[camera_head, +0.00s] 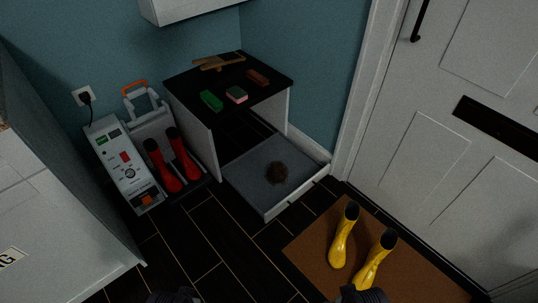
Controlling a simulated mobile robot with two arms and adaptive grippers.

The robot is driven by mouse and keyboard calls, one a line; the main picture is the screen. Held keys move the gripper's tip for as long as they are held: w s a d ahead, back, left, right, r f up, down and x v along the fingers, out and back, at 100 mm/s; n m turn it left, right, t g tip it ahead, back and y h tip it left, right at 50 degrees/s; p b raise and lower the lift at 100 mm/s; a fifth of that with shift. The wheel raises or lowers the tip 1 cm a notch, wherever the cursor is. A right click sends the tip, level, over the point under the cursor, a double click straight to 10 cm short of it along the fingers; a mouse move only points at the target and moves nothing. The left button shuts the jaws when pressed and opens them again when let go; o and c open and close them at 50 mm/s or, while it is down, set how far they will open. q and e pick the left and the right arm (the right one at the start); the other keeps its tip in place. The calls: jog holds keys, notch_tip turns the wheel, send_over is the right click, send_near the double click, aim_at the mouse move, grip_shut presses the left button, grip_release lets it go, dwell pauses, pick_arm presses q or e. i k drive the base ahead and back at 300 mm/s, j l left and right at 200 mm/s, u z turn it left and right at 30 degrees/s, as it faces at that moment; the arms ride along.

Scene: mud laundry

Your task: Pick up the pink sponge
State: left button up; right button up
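The pink sponge (237,97) is a small block with a pink side and a darker top. It lies on the black top of a small bench (228,77) against the back wall. A green brush-like item (211,101) lies just left of it, and a brown block (257,77) lies behind it to the right. Only dark tips of my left gripper (174,296) and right gripper (362,295) show at the bottom edge. Both are far from the sponge, and their fingers cannot be made out.
A wooden piece (219,63) lies at the back of the bench top. A grey tray (249,175) with a brown clump juts out below. Red boots (172,165) and a white machine (123,162) stand left. Yellow boots (343,236) stand on a brown mat (314,240). Dark floor between is clear.

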aim_at(235, 93)
jog(key=i+j+z, duration=0.75)
jog(key=i+j, duration=0.4)
jog(key=j, duration=0.05)
